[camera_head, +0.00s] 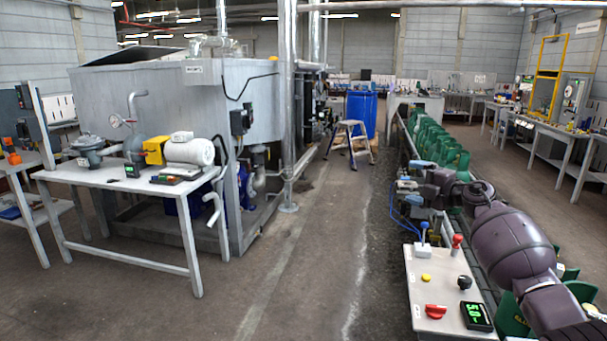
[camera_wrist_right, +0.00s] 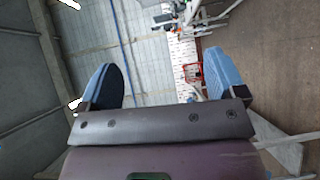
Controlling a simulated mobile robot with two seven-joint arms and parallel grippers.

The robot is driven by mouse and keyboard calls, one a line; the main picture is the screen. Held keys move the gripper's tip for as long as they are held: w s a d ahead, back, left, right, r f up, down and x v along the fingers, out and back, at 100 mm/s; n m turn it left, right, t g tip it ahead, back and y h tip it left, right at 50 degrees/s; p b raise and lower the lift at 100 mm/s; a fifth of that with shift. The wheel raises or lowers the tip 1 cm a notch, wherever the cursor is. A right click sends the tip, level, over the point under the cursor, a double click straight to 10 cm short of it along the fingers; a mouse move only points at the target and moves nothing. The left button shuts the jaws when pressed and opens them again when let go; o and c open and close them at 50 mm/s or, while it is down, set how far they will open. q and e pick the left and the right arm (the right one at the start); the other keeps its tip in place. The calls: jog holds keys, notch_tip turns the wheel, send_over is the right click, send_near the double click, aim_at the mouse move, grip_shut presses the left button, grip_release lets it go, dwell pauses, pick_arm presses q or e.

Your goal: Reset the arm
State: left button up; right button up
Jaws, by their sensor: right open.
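My right arm, dark purple-grey, reaches in from the right edge in the head view, across the green-sided conveyor (camera_head: 430,148). My right gripper (camera_head: 409,184) is over the conveyor's left side, above and behind the control box (camera_head: 421,292). In the right wrist view the gripper (camera_wrist_right: 161,78) has two blue finger pads wide apart, with nothing between them. That view looks out over a tilted picture of grey wall, floor and distant benches. The conveyor near the arm is partly hidden by it. My left gripper is not in view.
The control box has a blue-topped lever, a red-topped lever, a yellow button (camera_head: 426,277), a red knob (camera_head: 435,311) and a green-lit display (camera_head: 477,316). A workbench (camera_head: 120,180) with a pump and motor stands left. A stepladder (camera_head: 349,143) and blue drum (camera_head: 362,110) stand behind. The middle aisle is clear.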

jog(key=w+d+r+m+t+h, duration=0.2)
jog(key=d+r+m+t+h, duration=0.55)
jog(key=m, duration=0.55)
jog(key=d+f+m+g+h, duration=0.4)
jog(key=d+f+m+h, duration=0.15)
jog(key=f+m, duration=0.3)
jog(key=s+a+f+g+y, duration=0.1)
jog(key=s+a+f, duration=0.1)
jog(key=s+f, duration=0.65)
jog(key=s+a+f+g, duration=0.1)
jog(key=s+a+f, duration=0.3)
jog(key=f, duration=0.7)
jog(key=s+a+f+g+y, duration=0.1)
jog(key=s+f, duration=0.7)
jog(key=f, duration=0.2)
jog(key=s+a+f+m+g, duration=0.1)
jog(key=s+a+f, duration=0.1)
jog(key=s, duration=0.9)
jog(key=s+a+f+g, duration=0.1)
jog(key=s+a+f, duration=0.2)
jog(key=s, duration=0.9)
jog(key=s+a+f+m+g, duration=0.1)
jog(key=s+f, duration=0.3)
jog(key=s, duration=0.7)
jog(key=shift+s+a+f+m, duration=0.15)
jog(key=shift+a+m, duration=0.2)
jog(key=shift+a, duration=0.45)
